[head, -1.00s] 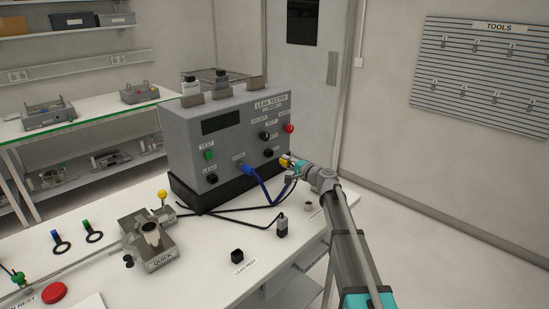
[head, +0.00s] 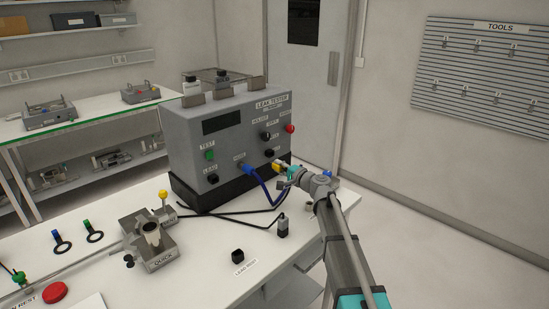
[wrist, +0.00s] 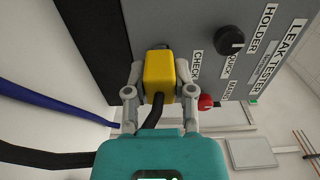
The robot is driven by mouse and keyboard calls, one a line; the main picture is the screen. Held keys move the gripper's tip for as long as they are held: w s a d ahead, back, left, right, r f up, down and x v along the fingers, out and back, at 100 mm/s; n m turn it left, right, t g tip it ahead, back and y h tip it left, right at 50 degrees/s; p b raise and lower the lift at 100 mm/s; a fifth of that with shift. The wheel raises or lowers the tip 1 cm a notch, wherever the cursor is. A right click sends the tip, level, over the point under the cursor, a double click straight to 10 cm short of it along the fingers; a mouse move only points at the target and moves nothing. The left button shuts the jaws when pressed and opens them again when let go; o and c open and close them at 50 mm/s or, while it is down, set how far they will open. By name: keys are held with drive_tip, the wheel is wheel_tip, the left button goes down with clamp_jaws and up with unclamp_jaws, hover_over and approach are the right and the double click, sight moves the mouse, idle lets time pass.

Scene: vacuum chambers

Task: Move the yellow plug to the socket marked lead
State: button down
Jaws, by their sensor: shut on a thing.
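The yellow plug (wrist: 159,77) is held between the two fingers of my gripper (wrist: 147,92), with its black cable running back under the wrist. In the head view the plug (head: 276,168) is at the lower right of the leak tester's front face, and my gripper (head: 284,172) is on its right. In the wrist view the plug's far end is close to the panel beside the CHECK label; I cannot tell whether it touches. The socket marked LEAD (head: 212,179) is at the lower left of the tester's face, with a black round piece at it.
The grey leak tester (head: 222,150) stands on the white bench. A blue plug (head: 247,169) with a blue cable sits between LEAD and my gripper. A QUICK fixture (head: 150,240), a black connector (head: 282,228) and a black block (head: 237,256) are in front.

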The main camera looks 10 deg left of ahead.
drive_tip(key=s+a, duration=0.6)
drive_tip(key=s, duration=0.3)
drive_tip(key=s+a, duration=0.6)
drive_tip(key=s, duration=0.3)
drive_tip(key=shift+x, duration=2.5)
drive_tip(key=shift+x, duration=1.35)
idle(0.8)
drive_tip(key=shift+c, duration=2.4)
unclamp_jaws()
drive_tip(key=shift+a, duration=0.1)
drive_tip(key=shift+o, duration=0.5)
drive_tip(key=shift+s, duration=0.15)
